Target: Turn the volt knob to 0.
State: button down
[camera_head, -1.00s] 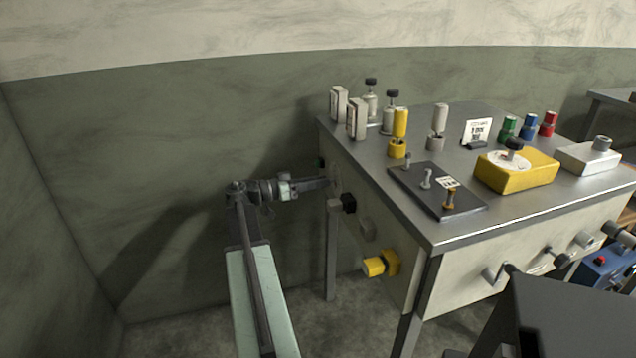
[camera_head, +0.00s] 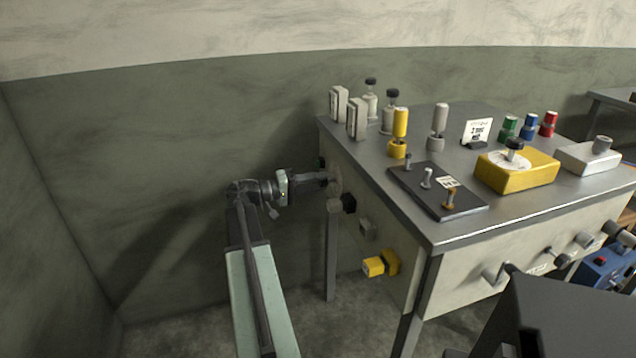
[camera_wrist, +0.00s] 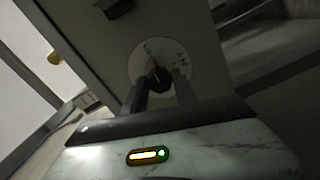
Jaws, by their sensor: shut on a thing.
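The volt knob (camera_wrist: 158,78) is a small dark knob in the middle of a round white dial (camera_wrist: 137,62) on the table's pale left side panel. The dial bears dark marks too small and blurred to read, so I cannot tell the setting. My gripper (camera_wrist: 160,88) is shut on the knob, one finger on each side. The knob itself is hidden there.
On the same panel are a black knob (camera_head: 348,203), a grey block (camera_head: 368,229) and a yellow knob (camera_head: 374,266). The metal table (camera_head: 460,236) carries several posts, switches and a yellow box (camera_head: 520,172). The space left of the panel is open to the green wall.

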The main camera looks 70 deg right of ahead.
jog(key=n, duration=1.3)
jog(key=shift+w+n, duration=0.15)
jog(key=shift+n, duration=0.25)
jog(key=n, duration=0.4)
jog(key=shift+n, duration=0.4)
jog(key=c, duration=1)
grip_release()
jog(key=shift+f, duration=0.1)
